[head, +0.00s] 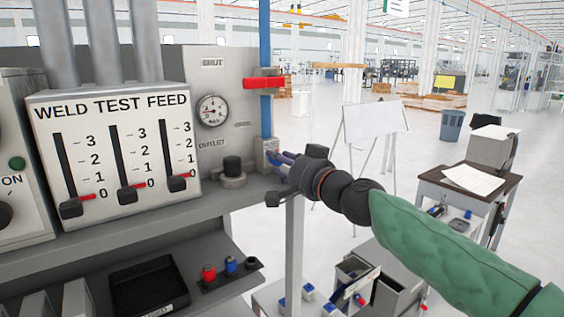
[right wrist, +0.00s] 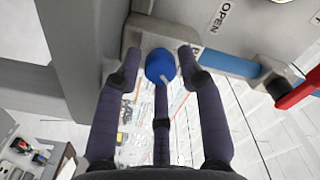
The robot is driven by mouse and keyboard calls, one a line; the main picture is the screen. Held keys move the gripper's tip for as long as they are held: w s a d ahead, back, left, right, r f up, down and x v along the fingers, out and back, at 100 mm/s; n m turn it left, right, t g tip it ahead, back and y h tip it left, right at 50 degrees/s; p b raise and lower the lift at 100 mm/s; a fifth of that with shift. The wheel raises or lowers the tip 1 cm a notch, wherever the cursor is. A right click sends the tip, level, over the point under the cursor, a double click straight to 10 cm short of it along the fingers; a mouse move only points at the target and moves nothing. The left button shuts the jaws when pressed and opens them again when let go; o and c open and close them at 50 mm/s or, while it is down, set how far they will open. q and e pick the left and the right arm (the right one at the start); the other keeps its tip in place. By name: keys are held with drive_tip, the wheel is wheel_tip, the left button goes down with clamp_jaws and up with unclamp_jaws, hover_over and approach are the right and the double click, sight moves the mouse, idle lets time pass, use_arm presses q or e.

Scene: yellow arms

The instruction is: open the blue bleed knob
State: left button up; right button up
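The blue bleed knob (right wrist: 158,63) shows in the right wrist view, round with a pale pointer mark on its lower right. It sits at the end of a grey block under the panel. My right gripper (right wrist: 160,58) has its dark fingers on both sides of the knob, with a third finger below it. Small gaps show between the side fingers and the knob, so it looks open around it. In the head view my right gripper (head: 281,164) is at the foot of the blue pipe (head: 266,125), and its fingers mostly cover the knob. My left gripper is not in view.
A red lever (head: 264,83) crosses the blue pipe above the gripper. A gauge (head: 212,110) and a black knob (head: 232,166) are on the panel to the left. The weld test feed box (head: 115,150) stands farther left.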

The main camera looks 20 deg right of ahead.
drive_tip(key=shift+c, duration=0.3)
clamp_jaws()
drive_tip(key=shift+m, duration=0.4)
drive_tip(key=shift+o, duration=0.3)
unclamp_jaws()
drive_tip(key=shift+s, duration=0.15)
drive_tip(key=v, duration=1.1)
drive_tip(key=shift+s+d, duration=0.15)
drive_tip(key=shift+s, duration=0.2)
